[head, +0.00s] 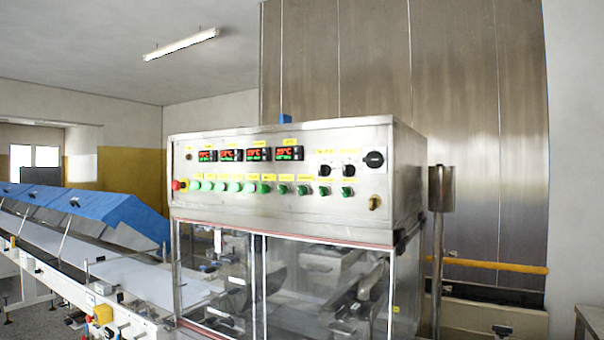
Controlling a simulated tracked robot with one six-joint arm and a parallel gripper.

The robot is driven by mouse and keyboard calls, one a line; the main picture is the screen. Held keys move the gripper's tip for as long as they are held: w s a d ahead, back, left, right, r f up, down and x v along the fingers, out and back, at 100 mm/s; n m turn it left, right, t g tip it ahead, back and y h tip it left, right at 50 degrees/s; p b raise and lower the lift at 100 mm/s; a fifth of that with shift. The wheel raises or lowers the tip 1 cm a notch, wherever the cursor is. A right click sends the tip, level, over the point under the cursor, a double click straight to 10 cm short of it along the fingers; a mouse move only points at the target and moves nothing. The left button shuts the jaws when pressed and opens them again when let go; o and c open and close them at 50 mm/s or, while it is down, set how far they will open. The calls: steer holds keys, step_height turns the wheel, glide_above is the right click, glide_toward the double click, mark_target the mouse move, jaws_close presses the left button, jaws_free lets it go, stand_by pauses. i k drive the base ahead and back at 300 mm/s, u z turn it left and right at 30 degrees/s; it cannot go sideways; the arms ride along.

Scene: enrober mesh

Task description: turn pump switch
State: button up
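The control panel (220,173) is on the front of a steel cabinet in the middle of the head view. A row of green switches and buttons (283,189) runs along its lower part, each under a small yellow label. Two black rotary knobs (337,170) sit at the upper right, with a larger round black switch (374,159) beside them. The label text is too small to read, so I cannot tell which one is the pump switch. My gripper is not in view.
A red emergency button (176,185) is at the panel's left end. Clear doors (318,290) close the machine below. A conveyor (130,275) with blue covers (110,208) extends left. A steel post (438,250) stands right, before a yellow rail (500,266).

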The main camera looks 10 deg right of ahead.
mark_target(248, 187)
steer(key=u, duration=1.05)
steer(key=i, duration=1.45)
steer(key=u, duration=0.9)
